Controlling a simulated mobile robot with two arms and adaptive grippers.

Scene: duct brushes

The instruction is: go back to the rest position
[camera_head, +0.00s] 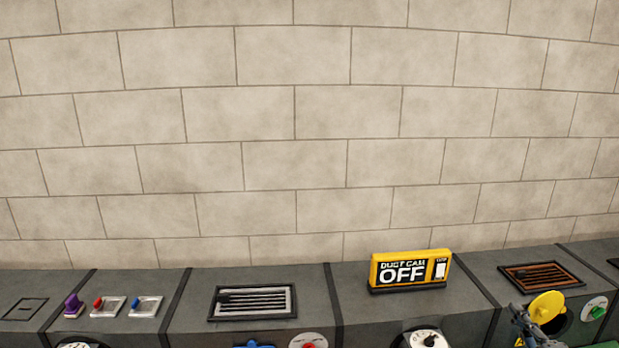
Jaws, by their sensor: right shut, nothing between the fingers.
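My right gripper (519,313) shows at the bottom right, shut and empty. It is in front of the grey console, just left of a round yellow disc (547,305) that overlaps a dark round opening (559,324). Whether the gripper touches the disc I cannot tell. My left gripper is not in view.
The grey console (185,290) runs along the bottom before a bare block wall (300,130). Dials are cut off below.

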